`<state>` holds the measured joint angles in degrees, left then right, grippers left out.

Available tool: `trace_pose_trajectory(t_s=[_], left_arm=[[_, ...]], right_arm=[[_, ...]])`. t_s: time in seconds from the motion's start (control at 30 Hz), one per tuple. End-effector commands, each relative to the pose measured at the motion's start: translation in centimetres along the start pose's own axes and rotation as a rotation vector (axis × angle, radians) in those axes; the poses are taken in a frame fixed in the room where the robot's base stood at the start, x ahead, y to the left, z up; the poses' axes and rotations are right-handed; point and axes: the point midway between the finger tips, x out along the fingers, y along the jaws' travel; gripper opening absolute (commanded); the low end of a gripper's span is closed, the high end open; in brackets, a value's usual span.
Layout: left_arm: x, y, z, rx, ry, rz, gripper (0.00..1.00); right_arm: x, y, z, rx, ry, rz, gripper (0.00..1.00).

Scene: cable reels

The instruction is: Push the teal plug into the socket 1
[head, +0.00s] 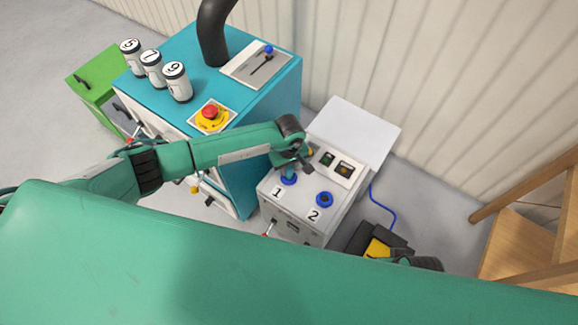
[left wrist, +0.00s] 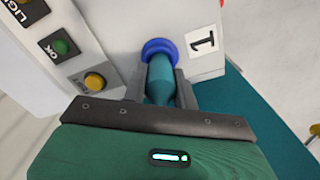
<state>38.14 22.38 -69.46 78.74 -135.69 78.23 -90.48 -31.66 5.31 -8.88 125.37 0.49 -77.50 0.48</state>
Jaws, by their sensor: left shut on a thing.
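The teal plug (left wrist: 160,80) is between the two grey fingers of my left gripper (left wrist: 160,88) in the left wrist view. Its far end meets the blue ring of socket 1 (left wrist: 157,46); how deep it sits inside I cannot tell. In the head view my left gripper (head: 289,166) points down over socket 1 (head: 289,181) on the sloped panel of the grey box (head: 300,204), partly hiding the plug. The label "1" (left wrist: 202,42) is beside the ring. Socket 2 (head: 325,199), another blue ring, is to the right and empty. My right gripper's fingers do not show.
A teal cabinet (head: 245,115) with an emergency button (head: 210,114) and several numbered white canisters (head: 152,68) stands left of the box. A blue cable (head: 383,211) runs on the floor at right. Wooden steps (head: 530,240) stand at far right. A corrugated wall is behind.

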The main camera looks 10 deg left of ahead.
Motion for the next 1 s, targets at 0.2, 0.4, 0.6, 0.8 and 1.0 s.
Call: trace_pose_trajectory(t_s=[0.2, 0.4, 0.6, 0.8, 1.0], left_arm=[[0.4, 0.0, 0.0, 0.0, 0.0, 0.001, 0.0], [0.4, 0.0, 0.0, 0.0, 0.0, 0.0, 0.32], [0.4, 0.0, 0.0, 0.0, 0.0, 0.0, 0.54], [0.3, 0.0, 0.0, 0.0, 0.0, 0.0, 0.54], [-1.9, 0.0, -0.1, 0.0, 0.003, 0.003, 0.54]], right_arm=[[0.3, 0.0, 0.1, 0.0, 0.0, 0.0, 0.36], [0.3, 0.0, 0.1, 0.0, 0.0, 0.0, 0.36], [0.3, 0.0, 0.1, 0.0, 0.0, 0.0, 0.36], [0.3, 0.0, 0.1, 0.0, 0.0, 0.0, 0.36], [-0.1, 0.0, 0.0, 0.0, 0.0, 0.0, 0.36]])
